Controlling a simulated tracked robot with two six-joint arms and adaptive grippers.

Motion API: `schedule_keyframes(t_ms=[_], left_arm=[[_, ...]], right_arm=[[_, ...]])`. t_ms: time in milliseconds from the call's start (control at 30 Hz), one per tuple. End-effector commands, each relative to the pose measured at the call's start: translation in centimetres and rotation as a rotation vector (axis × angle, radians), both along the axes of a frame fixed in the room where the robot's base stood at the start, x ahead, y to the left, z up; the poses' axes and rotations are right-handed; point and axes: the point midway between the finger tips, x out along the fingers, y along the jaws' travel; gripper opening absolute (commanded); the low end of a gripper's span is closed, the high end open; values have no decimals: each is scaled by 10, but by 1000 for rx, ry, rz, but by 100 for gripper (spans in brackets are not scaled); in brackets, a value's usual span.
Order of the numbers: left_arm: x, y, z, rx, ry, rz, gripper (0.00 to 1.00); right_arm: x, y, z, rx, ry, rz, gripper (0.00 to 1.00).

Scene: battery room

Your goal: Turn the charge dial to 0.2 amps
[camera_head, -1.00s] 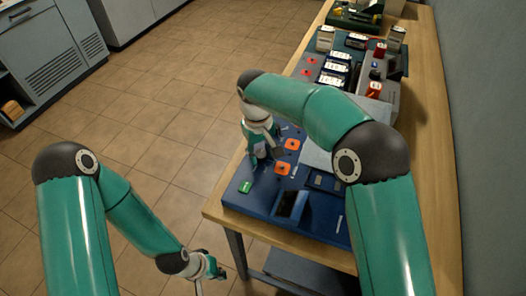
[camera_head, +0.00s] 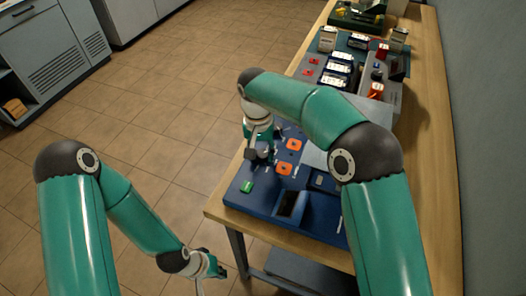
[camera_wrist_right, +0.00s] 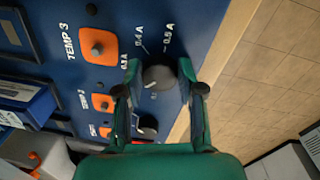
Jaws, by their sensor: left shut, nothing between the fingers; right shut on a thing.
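The charge dial (camera_wrist_right: 158,78) is a dark round knob on the blue panel (camera_wrist_right: 195,22). Printed marks reading 0.3 A, 0.4 A and 0.5 A fan around its upper side in the right wrist view. A small pale mark shows on the knob, but I cannot tell its setting. My right gripper (camera_wrist_right: 159,80) is shut on the dial, one finger on each side. In the head view this gripper (camera_head: 258,154) is over the panel's left edge and hides the dial. My left gripper (camera_head: 213,268) is shut and empty, off the table at the lower left.
Orange square pieces (camera_head: 294,144) beside TEMP labels and a green block (camera_head: 247,187) are on the panel. Other battery units (camera_head: 340,70) stand farther back on the wooden table (camera_head: 430,150).

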Motion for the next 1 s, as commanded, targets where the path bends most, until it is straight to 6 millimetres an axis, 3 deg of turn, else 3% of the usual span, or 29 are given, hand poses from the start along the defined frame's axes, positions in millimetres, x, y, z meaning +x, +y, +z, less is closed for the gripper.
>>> schedule_keyframes(t_ms=[533,567,700,1000], left_arm=[[0,0,0,0,0,0,0],[0,0,0,0,0,0,0],[0,0,0,0,0,0,0],[0,0,1,0,0,0,0]], right_arm=[[2,-1,1,3,-7,-36,3],[2,-1,1,3,-8,-36,41],[1,-1,1,2,-5,-35,63],[1,-1,1,1,-2,-35,63]])
